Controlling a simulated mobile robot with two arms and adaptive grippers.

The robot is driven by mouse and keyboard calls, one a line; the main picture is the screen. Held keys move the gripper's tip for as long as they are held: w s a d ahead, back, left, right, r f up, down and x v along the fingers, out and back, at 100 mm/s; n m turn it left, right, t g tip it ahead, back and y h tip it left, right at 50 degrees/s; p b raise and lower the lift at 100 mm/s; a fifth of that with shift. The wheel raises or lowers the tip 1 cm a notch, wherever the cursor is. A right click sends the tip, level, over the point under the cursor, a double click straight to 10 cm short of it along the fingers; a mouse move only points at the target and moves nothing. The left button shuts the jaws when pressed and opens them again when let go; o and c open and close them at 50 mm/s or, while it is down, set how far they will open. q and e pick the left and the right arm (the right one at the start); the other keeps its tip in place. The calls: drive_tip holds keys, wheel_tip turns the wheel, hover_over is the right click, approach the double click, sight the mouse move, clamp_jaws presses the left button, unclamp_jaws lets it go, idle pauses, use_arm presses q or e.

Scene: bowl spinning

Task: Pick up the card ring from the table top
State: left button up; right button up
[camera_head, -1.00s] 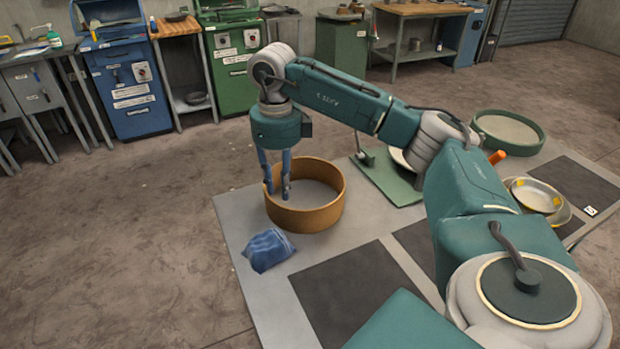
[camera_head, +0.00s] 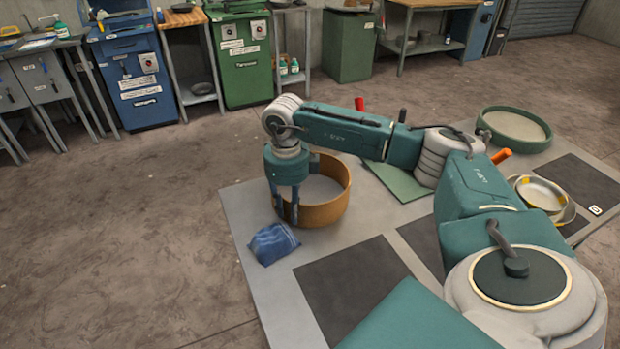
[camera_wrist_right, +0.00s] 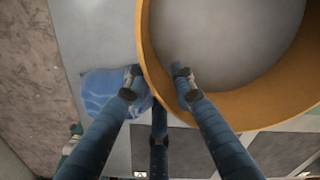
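The card ring (camera_head: 325,212) is a wide orange-brown hoop at the table's far left corner. It stands flat, and the grey table top (camera_head: 240,205) shows through its middle. My right gripper (camera_head: 287,218) points down at the ring's left wall. In the right wrist view the card ring (camera_wrist_right: 150,65) passes between the spread fingers of my right gripper (camera_wrist_right: 157,77). One fingertip is outside the wall and one is inside. The gripper looks open, and I cannot tell whether a finger touches the wall. My left gripper is not in view.
A folded blue cloth (camera_head: 273,243) lies just in front of the ring, close to the gripper; the cloth also shows in the wrist view (camera_wrist_right: 100,92). Dark mats, a green board (camera_head: 398,182), a green round rim (camera_head: 515,130) and dishes (camera_head: 540,193) lie farther right.

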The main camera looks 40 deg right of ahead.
clamp_jaws()
drive_tip(key=shift+r, duration=0.2)
